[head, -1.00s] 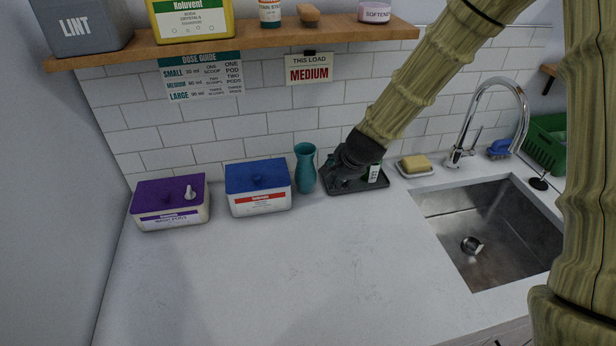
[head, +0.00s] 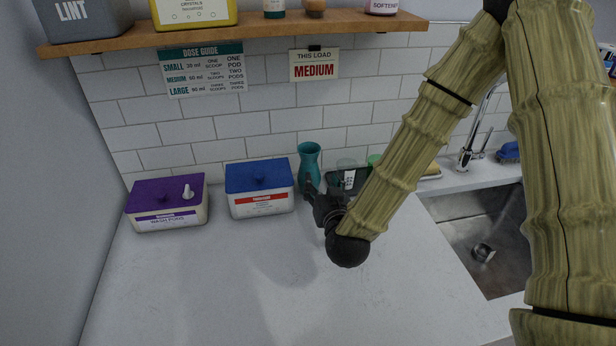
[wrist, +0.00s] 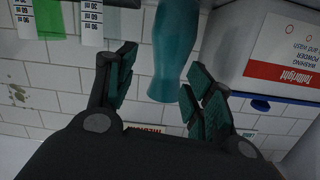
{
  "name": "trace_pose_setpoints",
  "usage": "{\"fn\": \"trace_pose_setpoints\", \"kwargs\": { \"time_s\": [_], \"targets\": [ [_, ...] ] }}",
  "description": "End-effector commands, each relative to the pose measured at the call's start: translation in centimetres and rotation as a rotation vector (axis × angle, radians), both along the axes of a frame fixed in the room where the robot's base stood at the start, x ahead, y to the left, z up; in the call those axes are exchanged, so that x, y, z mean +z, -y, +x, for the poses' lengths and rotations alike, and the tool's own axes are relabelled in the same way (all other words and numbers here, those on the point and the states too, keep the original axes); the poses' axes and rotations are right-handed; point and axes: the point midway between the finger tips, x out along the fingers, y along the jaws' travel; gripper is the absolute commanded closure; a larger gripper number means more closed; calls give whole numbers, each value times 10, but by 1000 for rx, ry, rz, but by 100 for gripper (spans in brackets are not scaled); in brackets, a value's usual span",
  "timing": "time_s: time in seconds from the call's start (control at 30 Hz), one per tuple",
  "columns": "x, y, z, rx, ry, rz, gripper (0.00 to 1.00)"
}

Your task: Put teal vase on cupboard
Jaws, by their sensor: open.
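The teal vase (head: 309,158) stands upright on the white countertop, right of the blue-lidded box and near the tiled wall. My gripper (head: 317,189) is in front of the vase in the head view and hides its lower part. In the wrist view, which looks upside down, the vase (wrist: 173,50) shows between the two spread fingers of my open gripper (wrist: 160,72). I cannot tell whether either finger touches it. I cannot make out a cupboard in these views.
The blue-lidded box (head: 260,190) stands close left of the vase, with a purple-lidded box (head: 166,205) farther left. A dark tray (head: 345,176) with cups is close right. A wooden shelf (head: 240,38) hangs above. A sink (head: 480,235) is at right; the front counter is clear.

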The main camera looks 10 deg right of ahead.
Motion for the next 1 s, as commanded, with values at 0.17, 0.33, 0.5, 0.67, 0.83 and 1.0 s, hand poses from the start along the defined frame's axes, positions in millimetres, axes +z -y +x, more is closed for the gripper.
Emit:
{"fn": "trace_pose_setpoints", "kwargs": {
  "time_s": [0.17, 0.33, 0.5, 0.67, 0.83, 1.0],
  "targets": [
    [10, -12, -14, 24, 102, -108, 47],
    [16, -18, -17, 31, 144, -148, 47],
    [19, -19, 0, 32, 149, -152, 47],
    [19, -19, 22, 32, 149, -152, 47],
    [17, -18, 36, 32, 147, -152, 47],
    [20, -18, 45, 30, 147, -152, 47]
  ]
}}
